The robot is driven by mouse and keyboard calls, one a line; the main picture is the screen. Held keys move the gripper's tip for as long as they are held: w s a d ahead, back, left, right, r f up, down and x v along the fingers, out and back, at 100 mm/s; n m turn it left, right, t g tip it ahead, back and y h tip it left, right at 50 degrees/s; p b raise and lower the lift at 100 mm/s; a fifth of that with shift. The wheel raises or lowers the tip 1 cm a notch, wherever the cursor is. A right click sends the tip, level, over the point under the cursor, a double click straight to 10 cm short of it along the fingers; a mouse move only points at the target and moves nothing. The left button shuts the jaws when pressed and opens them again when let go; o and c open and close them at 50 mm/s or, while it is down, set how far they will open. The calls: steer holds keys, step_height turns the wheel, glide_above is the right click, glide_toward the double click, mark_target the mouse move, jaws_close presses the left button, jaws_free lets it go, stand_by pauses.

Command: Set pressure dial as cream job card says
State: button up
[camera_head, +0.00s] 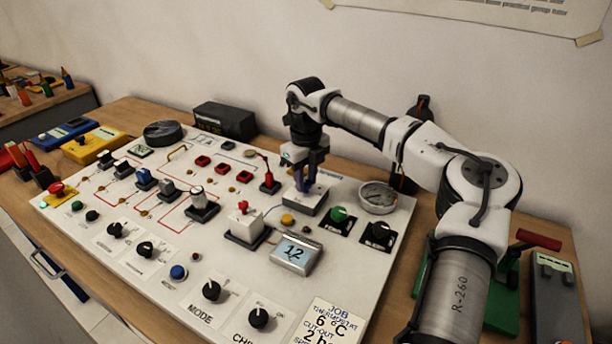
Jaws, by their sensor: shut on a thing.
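My gripper (305,186) points down at a small grey box (306,203) right of the panel's middle. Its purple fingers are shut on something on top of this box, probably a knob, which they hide. The pale job card (326,322) lies at the panel's front edge, cut off by the picture's bottom. It reads "JOB", "THERMOSTAT 6 °C", "CUT-OUT 2 b…"; the rest is out of view. I cannot read a pressure label or a pointer position on the gripped box. A grey display (297,254) reads what looks like 12.
A red-topped switch (244,222) stands left of the display. A round glass gauge (378,196) is right of my gripper.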

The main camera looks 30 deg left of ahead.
mark_target(306, 183)
steer(key=shift+r+n, duration=0.1)
steer(key=shift+n, duration=1.5)
steer(key=o, duration=1)
step_height(306, 183, up, 14)
steer(key=shift+f+b, duration=0.1)
steer(key=shift+b, duration=0.8)
steer(key=shift+f, duration=0.1)
